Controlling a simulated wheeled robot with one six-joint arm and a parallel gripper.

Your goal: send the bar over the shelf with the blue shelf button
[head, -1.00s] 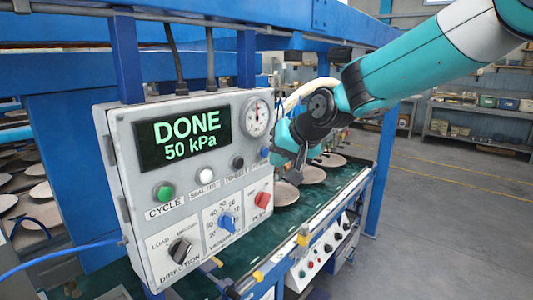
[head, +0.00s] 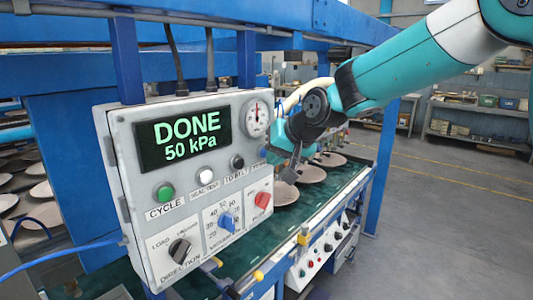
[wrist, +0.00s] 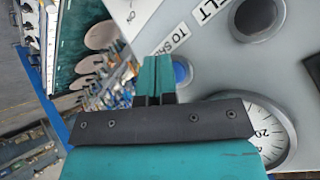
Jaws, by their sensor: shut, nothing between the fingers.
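The blue shelf button (head: 264,152) is at the right end of the button row on the grey control box (head: 130,215). In the wrist view the blue button (wrist: 182,72) shows just right of the fingertips, partly covered, under a label starting "TO SH". My gripper (wrist: 155,75) is shut and empty, with its tips close to the button; I cannot tell whether they touch it. In the head view my gripper sits at the box's right edge. The display (head: 183,138) reads "DONE 50 kPa". I cannot make out the bar over the shelf.
A gauge (head: 257,117) is above the blue button. A red knob (head: 262,199) is below. Round plates (head: 311,173) lie on the green belt.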

